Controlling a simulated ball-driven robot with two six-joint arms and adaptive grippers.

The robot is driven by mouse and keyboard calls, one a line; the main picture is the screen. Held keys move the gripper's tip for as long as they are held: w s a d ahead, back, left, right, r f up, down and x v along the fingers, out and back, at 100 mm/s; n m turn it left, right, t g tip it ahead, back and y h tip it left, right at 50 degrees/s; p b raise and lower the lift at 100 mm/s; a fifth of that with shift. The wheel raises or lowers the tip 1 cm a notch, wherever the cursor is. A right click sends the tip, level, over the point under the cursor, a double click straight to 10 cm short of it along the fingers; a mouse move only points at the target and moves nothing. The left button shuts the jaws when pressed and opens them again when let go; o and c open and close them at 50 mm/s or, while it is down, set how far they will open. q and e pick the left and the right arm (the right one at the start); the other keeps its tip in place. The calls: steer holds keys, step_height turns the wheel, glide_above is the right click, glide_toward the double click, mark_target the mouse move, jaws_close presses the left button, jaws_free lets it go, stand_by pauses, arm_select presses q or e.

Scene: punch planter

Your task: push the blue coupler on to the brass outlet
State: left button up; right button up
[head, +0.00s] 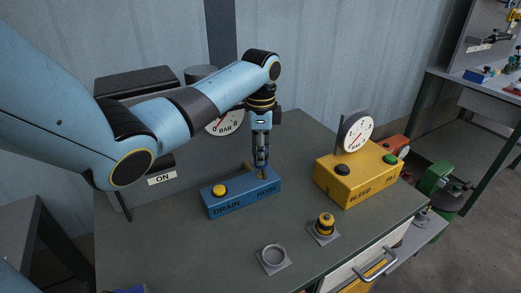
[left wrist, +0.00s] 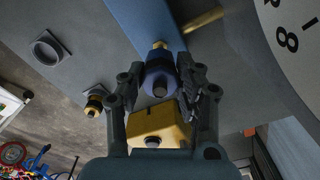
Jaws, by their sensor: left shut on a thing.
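The blue coupler (left wrist: 158,78) sits between the two fingers of my left gripper (left wrist: 166,84) in the left wrist view. The gripper is shut on it. In the head view the left gripper (head: 261,163) points down at the right end of the blue box (head: 240,197) marked DRAIN and HOSE. The coupler is hard to make out there. A brass piece (left wrist: 158,45) shows just beyond the coupler, in line with it, beside the blue box. I cannot tell whether it is the outlet or whether they touch. A brass rod (left wrist: 203,19) lies to its right. The right gripper is out of view.
A yellow box (head: 345,182) with black and green buttons and a gauge (head: 355,132) stands to the right. A black and yellow fitting (head: 325,224) and a grey ring (head: 272,256) sit on plates in front. A large gauge (head: 222,124) stands behind my arm.

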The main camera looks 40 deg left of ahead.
arm_select(q)
steer(key=shift+f+b, duration=0.35)
steer(key=shift+f, duration=0.8)
steer(key=o, duration=1.2)
steer(key=shift+r, duration=0.15)
step_height(320, 180, up, 12)
steer(key=shift+f, duration=0.1)
